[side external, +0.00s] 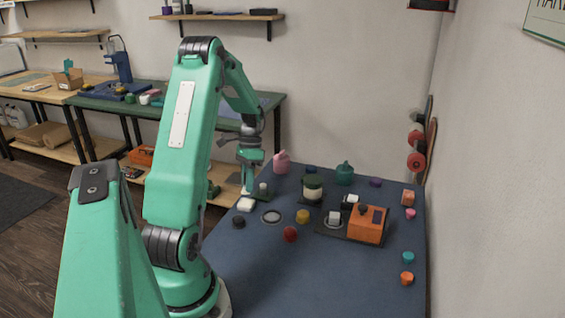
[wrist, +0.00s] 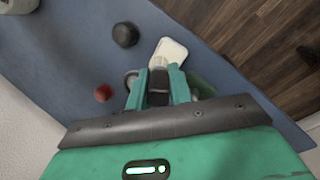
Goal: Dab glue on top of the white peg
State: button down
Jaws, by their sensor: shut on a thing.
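My gripper (side external: 250,172) is low over the far left corner of the blue table, shut on a dark object (wrist: 158,88) that shows between the fingers in the wrist view. Most of the object is hidden, so I cannot tell its full shape. The white peg (side external: 263,188) stands upright on a dark green plate (side external: 263,197), just right of my fingertips in the side view. I cannot tell whether the held object touches it. In the wrist view the plate (wrist: 202,86) is partly hidden behind the right finger.
A white block (side external: 246,204) lies just in front of the plate. Near it are a black knob (side external: 238,222), a grey ring (side external: 271,217) and a red knob (side external: 290,234). The table's front is clear.

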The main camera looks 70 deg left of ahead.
jog(key=shift+r, duration=1.85)
jog(key=w+d+r+m+g+y, duration=0.1)
jog(key=w+d+r+m, duration=0.45)
jog(key=w+d, duration=0.8)
jog(key=w+d+r+m+y, duration=0.1)
jog(key=w+d+r+m, duration=0.1)
jog(key=d, duration=0.7)
jog(key=w+d+r+m+y, duration=0.1)
jog(key=w+d+r, duration=0.3)
jog(key=d, duration=0.5)
jog(key=shift+w+r+m+g, duration=0.3)
jog(key=shift+w+r+m, duration=0.1)
jog(key=shift+r+m, duration=0.3)
jog(key=shift+a+f, duration=0.1)
jog(key=shift+a, duration=0.05)
